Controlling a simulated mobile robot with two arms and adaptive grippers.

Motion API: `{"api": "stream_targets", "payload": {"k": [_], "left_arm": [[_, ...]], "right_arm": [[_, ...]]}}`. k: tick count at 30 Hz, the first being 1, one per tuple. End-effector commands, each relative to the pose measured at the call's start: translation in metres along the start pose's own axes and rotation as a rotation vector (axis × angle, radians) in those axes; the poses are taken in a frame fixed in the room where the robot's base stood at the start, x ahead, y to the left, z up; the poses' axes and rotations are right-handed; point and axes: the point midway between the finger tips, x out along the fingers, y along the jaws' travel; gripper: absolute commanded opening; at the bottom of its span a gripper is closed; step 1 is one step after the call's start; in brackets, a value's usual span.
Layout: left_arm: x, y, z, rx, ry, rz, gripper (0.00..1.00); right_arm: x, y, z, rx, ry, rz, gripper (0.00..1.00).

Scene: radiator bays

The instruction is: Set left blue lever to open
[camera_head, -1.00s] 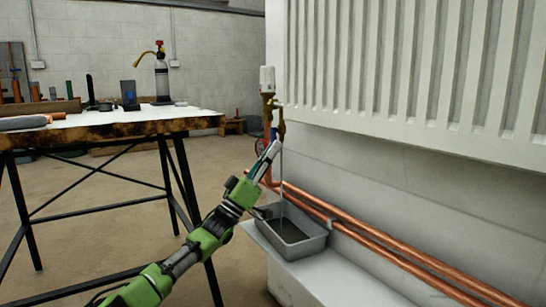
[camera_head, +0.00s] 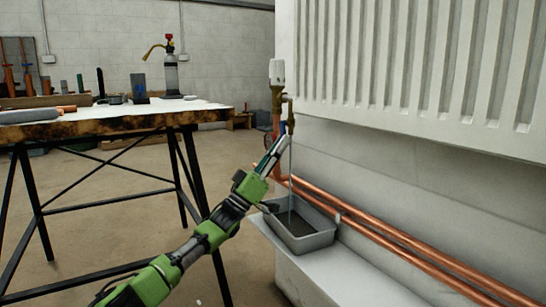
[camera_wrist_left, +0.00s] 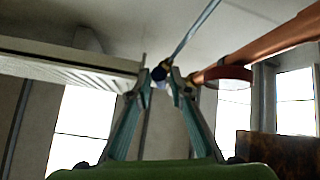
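The brass valve (camera_head: 290,118) stands on the copper riser at the radiator's lower left corner. A small blue lever (camera_head: 283,127) shows on it; its angle is too small to read. My left gripper (camera_head: 283,142) reaches up to the valve from below left. In the left wrist view, its two fingertips (camera_wrist_left: 162,82) are a little apart, with a blue part (camera_wrist_left: 159,73) at or just beyond them. I cannot tell whether they grip it. A thin pale stream (camera_head: 290,175) runs from the valve into a grey metal tray (camera_head: 322,240). My right gripper is not in view.
The white radiator (camera_head: 420,60) hangs at the right. Copper pipes (camera_head: 400,242) run along the wall behind the tray, above a pale ledge (camera_head: 340,283). A workbench (camera_head: 110,125) with tools stands at the left. Open floor lies between.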

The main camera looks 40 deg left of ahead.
Motion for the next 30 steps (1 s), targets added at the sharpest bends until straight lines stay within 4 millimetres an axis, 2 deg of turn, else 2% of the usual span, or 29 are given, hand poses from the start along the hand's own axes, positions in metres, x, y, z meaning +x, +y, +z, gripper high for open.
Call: {"api": "stream_targets", "payload": {"k": [5,12,18,24,30], "left_arm": [[-0.022,-0.001,0.002,0.0,-0.004,-0.003,0.19],[-0.068,-0.001,0.002,-0.001,-0.006,-0.004,0.19],[-0.1,-0.001,0.002,0.0,-0.005,-0.002,0.19],[-0.116,0.0,0.001,0.0,-0.003,0.0,0.19],[-0.118,0.0,0.0,0.0,-0.001,0.0,0.19]], "right_arm": [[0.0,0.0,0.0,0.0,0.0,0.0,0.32],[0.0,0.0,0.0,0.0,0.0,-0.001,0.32],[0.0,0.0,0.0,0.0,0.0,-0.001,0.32],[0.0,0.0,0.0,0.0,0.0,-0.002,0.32],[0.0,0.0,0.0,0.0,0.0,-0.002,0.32]]}}
